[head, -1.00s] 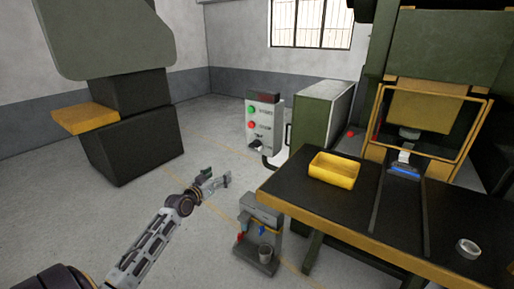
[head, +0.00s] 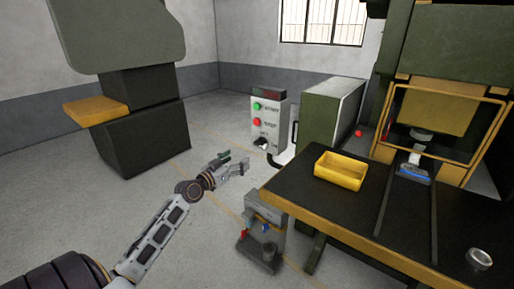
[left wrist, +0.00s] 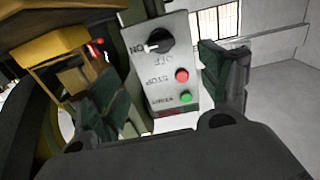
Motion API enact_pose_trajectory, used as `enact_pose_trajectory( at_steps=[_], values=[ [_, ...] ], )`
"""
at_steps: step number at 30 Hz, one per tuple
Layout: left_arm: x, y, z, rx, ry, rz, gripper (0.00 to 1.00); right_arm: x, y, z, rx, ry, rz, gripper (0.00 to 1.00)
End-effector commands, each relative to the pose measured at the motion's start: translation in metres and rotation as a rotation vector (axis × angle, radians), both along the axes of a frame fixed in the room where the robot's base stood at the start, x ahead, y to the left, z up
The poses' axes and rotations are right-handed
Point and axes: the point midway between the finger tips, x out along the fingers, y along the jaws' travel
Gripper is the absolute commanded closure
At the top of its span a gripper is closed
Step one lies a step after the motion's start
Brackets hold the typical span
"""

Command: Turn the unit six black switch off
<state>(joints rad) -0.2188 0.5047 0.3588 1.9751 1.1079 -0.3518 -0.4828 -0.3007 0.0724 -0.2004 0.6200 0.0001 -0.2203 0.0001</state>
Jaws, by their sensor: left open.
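The grey control box (head: 268,120) stands beyond my left gripper in the head view, with a green button, a red button and the black switch (head: 262,143) low on its face. In the left wrist view the box face (left wrist: 152,72) appears upside down between my fingers. There the black rotary switch (left wrist: 161,40) has a white pointer turned toward the ON label, with the OFF label beside it. My left gripper (head: 236,163) is open and empty, short of the box and apart from the switch. My right gripper is not in view.
A green and white cabinet (head: 330,115) stands right of the box. The black table (head: 330,206) with a yellow bin (head: 340,171) is at right, before a green press. A small grey stand (head: 265,215) is below the gripper.

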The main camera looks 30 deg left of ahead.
Motion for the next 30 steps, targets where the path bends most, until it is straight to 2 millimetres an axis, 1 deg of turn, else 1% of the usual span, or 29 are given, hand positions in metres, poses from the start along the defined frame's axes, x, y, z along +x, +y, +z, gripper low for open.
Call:
enact_pose_trajectory(
  at_steps=[4,17,23,30],
  values=[
    [0.000,0.000,0.000,0.023,-0.002,0.000,0.22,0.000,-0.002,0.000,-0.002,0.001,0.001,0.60],
    [0.002,0.000,0.000,0.023,-0.002,0.001,0.22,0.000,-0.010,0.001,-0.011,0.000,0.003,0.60],
    [0.008,0.000,0.000,0.022,-0.002,0.002,0.22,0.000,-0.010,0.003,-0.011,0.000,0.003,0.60],
    [0.023,-0.001,0.001,0.021,-0.003,0.001,0.22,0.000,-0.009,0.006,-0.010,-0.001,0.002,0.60]
  ],
)
